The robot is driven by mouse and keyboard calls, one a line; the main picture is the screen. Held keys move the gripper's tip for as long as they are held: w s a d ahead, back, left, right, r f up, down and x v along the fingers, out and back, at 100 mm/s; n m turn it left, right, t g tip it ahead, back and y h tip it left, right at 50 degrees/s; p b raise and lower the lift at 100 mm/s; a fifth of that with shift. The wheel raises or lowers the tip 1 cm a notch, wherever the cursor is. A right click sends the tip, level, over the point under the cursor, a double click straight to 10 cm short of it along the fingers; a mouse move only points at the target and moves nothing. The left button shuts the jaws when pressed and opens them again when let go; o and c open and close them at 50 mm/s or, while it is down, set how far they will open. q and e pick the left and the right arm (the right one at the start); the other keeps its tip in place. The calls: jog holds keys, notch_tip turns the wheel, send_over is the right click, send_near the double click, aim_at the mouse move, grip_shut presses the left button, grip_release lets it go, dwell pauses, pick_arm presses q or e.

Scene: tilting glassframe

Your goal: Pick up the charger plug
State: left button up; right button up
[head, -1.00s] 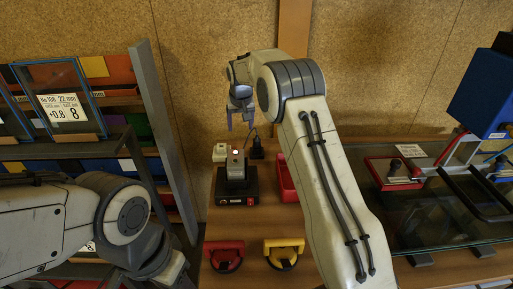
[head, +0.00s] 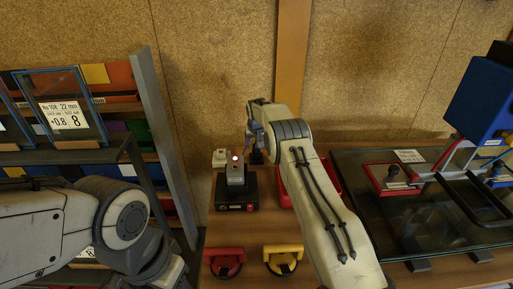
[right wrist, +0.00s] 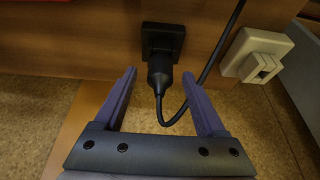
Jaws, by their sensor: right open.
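The charger plug (right wrist: 160,72) is black, with a round neck running into a black cable. It joins a black square block (right wrist: 163,38) at the wooden table's edge; I cannot tell whether that block is part of it. My right gripper (right wrist: 159,74) is open, with one purple finger on each side of the plug and gaps between. In the head view, my right gripper (head: 256,133) is at the table's back edge, largely covering the plug. My left arm shows at the left, but its fingers are not in view.
A beige switch (right wrist: 260,53) sits beside the cable. A black device with a lit top (head: 235,180) and a red tray (head: 337,178) flank the spot. Red (head: 224,262) and yellow (head: 283,260) handled tools lie in front. Glass panes (head: 430,235) lie right.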

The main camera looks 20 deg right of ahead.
jog(key=shift+w+d+f, duration=0.1)
jog(key=shift+w+f, duration=0.15)
jog(key=shift+f, duration=0.35)
grip_shut()
